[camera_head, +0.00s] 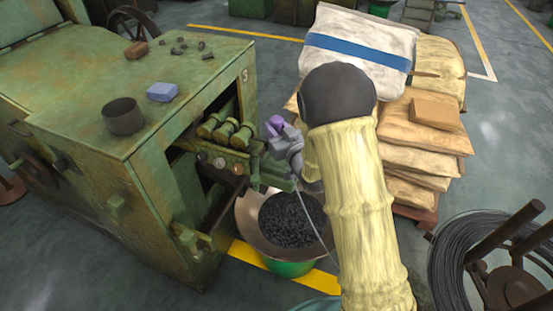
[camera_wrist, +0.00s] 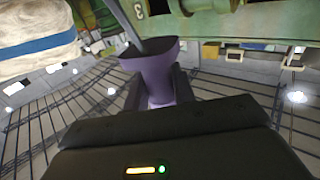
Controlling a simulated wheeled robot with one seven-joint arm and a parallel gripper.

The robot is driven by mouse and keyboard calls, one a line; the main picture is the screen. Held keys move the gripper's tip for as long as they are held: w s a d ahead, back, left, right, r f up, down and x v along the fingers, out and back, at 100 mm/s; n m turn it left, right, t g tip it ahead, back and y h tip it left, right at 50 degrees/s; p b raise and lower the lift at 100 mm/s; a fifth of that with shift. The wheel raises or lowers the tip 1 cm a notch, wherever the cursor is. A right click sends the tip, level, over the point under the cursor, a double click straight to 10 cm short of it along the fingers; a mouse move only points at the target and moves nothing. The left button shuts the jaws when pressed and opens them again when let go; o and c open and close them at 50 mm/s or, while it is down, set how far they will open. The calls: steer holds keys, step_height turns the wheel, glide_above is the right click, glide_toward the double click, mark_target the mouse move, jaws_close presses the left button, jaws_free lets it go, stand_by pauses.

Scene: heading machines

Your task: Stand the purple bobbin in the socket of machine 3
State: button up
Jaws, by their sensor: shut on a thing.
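The purple bobbin (camera_head: 275,124) is beside the front of the green machine (camera_head: 160,130), at the upper end of my gripper (camera_head: 284,138). In the wrist view the bobbin (camera_wrist: 152,72) has a wide flared rim and a narrower body. The fingers of my gripper (camera_wrist: 158,92) are shut on its body, one on each side. A grey rod (camera_wrist: 126,22) shows beyond the rim; I cannot tell whether it touches the bobbin. A pale 3 marks green metal (camera_wrist: 185,22) in the wrist view. I cannot make out the socket; my arm covers part of the area to the right.
A bucket of dark pieces (camera_head: 290,222) stands below my gripper. Stacked sacks (camera_head: 425,145) lie behind my arm. A wire coil (camera_head: 460,265) is at lower right. A dark cup (camera_head: 123,117) and a blue block (camera_head: 162,92) sit on the machine top.

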step_height(320, 180, down, 6)
steer(key=shift+r, duration=0.1)
steer(key=shift+f+b, duration=0.4)
steer(key=shift+f, duration=1.5)
steer(key=shift+f, duration=0.2)
steer(key=o, duration=1)
steer(key=shift+r, duration=0.2)
steer(key=b+v, duration=0.1)
steer(key=v, duration=1.1)
